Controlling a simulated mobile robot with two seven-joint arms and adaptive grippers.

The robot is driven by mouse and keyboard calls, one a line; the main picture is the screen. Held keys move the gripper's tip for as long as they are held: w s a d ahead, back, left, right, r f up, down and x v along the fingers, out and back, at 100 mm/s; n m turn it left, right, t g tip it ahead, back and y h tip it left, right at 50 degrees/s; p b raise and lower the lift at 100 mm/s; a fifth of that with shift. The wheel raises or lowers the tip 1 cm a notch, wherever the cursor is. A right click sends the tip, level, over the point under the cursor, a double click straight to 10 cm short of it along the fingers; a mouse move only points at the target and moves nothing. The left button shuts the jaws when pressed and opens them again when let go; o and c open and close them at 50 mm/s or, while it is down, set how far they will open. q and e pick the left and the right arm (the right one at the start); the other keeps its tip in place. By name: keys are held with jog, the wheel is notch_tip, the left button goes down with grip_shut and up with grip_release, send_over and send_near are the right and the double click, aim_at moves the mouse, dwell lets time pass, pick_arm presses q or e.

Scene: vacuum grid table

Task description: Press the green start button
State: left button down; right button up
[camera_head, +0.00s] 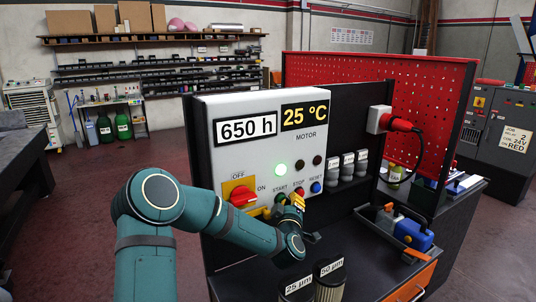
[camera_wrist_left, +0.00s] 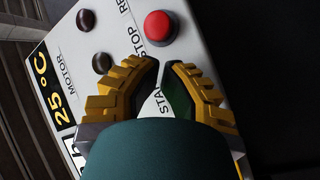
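The light grey control panel (camera_head: 240,170) stands on the bench. In the left wrist view a dark green part of the start button (camera_wrist_left: 178,101) shows beside the right-hand finger, and the finger hides the rest. My left gripper (camera_head: 296,203) is right in front of the panel's button row. In the wrist view its yellow fingers (camera_wrist_left: 167,66) are apart by a narrow gap, with nothing held between them. Contact with the button cannot be told. My right gripper is out of view.
The red stop button (camera_wrist_left: 160,27) is close to the fingertips. The blue reset button (camera_head: 316,187) and red rotary switch (camera_head: 242,196) flank the row. Filter cups (camera_head: 330,280) stand below, and a caddy (camera_head: 395,225) is at right.

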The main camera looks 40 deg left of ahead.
pick_arm(q)
jog(key=s+d+b, duration=0.1)
jog(key=s+d, duration=0.1)
jog(key=d, duration=0.3)
jog(key=shift+s+d+b, duration=0.15)
jog(key=shift+d+b, duration=0.15)
dwell(0.9)
